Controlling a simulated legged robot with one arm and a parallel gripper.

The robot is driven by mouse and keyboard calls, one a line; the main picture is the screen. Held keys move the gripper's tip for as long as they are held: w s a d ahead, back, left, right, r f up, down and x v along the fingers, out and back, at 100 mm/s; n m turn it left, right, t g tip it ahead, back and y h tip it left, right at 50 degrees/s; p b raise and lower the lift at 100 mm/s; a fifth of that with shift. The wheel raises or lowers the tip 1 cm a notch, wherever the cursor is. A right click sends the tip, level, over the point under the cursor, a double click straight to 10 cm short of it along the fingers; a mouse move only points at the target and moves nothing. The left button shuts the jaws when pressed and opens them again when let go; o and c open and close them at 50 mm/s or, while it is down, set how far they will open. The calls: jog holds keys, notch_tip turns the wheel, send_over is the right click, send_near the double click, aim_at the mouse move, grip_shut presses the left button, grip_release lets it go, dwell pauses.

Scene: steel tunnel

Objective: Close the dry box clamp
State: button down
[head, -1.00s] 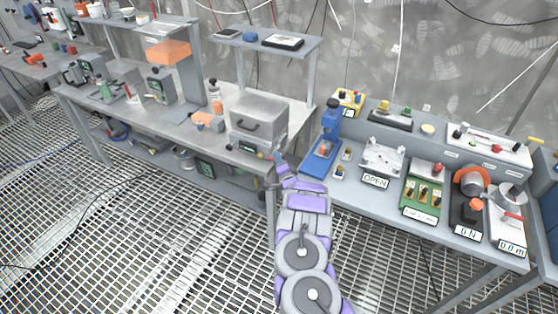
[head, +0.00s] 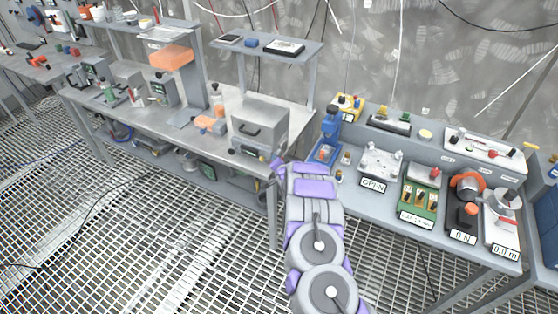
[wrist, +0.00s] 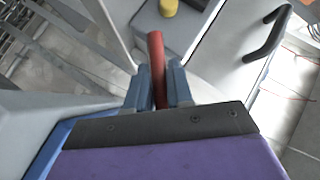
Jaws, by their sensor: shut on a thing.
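A grey metal box (head: 258,122) with a dark front handle stands on the left workbench; I take it as the dry box. In the wrist view, a pale box face with a black handle (wrist: 270,35) is at upper right. A red rod-like lever (wrist: 156,55), which looks like the clamp's handle, stands between my fingers. My gripper (wrist: 158,88) has its two blue fingers shut on this lever. In the head view my gripper (head: 278,162) is at the box's lower right corner, mostly hidden by my arm. The clamp's base and latch are hidden.
A yellow knob (wrist: 168,7) is just beyond the lever in the wrist view. A blue press (head: 328,135) and a fixture labelled OPEN (head: 380,162) stand close by on the right bench.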

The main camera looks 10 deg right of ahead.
jog(key=shift+w+a+r+n+g+h+p, duration=0.2)
jog(key=shift+a+r+n+g+h+p, duration=0.2)
jog(key=shift+n+g+p, duration=0.4)
jog(key=shift+f, duration=0.1)
jog(key=c, duration=1.1)
grip_release()
jog(key=shift+w+a, duration=0.1)
jog(key=shift+a+p+v, duration=0.2)
jog(key=shift+p+v, duration=1.1)
jog(key=shift+v, duration=7.35)
jog(key=shift+f, duration=0.1)
jog(key=shift+c, duration=0.3)
